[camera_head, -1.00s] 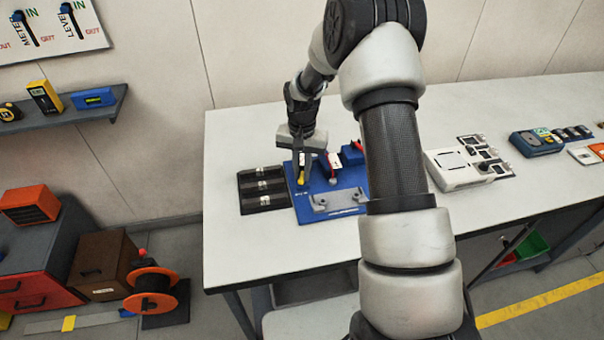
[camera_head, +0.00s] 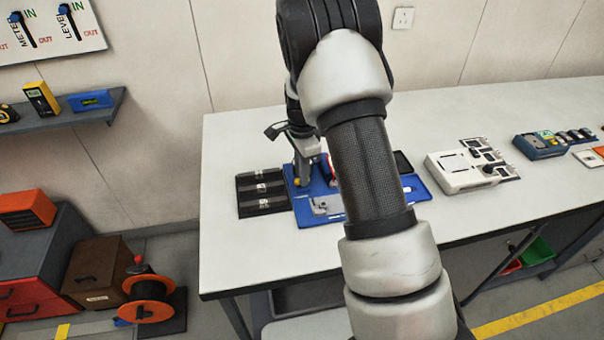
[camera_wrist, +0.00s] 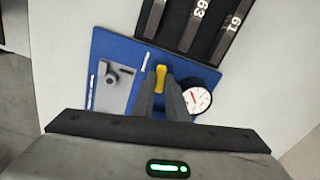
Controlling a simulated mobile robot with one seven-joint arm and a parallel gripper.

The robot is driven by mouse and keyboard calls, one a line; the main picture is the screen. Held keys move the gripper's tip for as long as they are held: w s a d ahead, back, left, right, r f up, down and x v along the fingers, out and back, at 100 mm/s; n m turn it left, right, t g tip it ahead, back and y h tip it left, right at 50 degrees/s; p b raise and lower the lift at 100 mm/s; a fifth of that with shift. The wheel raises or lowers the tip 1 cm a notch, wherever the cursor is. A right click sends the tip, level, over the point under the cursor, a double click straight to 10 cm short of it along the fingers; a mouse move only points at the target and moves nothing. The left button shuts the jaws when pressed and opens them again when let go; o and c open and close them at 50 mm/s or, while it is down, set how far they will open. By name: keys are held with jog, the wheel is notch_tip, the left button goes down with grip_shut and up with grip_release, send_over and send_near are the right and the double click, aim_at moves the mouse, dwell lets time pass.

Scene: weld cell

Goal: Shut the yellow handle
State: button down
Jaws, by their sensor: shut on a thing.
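The yellow handle (camera_wrist: 160,74) is a short bar on a blue fixture plate (camera_wrist: 115,47). In the wrist view my gripper (camera_wrist: 161,84) has both fingers close around it, shut on it. In the head view my gripper (camera_head: 300,178) reaches down at a tilt to the plate (camera_head: 300,208), and only a small part of the handle (camera_head: 297,183) shows. A round white gauge (camera_wrist: 198,97) stands close beside the fingers in the wrist view. The lower part of the handle is hidden by the fingers.
A grey clamp block (camera_wrist: 116,78) sits on the plate. A black slotted rack (camera_head: 262,193) lies left of the plate. A white device (camera_head: 462,168) stands farther right on the bench (camera_head: 260,250). My arm hides part of the plate.

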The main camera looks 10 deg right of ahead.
jog(key=shift+m, duration=1.1)
jog(key=c, duration=1.8)
grip_release()
jog(key=shift+o, duration=0.2)
jog(key=shift+r, duration=0.1)
notch_tip(320, 180, up, 17)
jog(key=shift+r+p, duration=0.15)
jog(key=shift+p, duration=0.15)
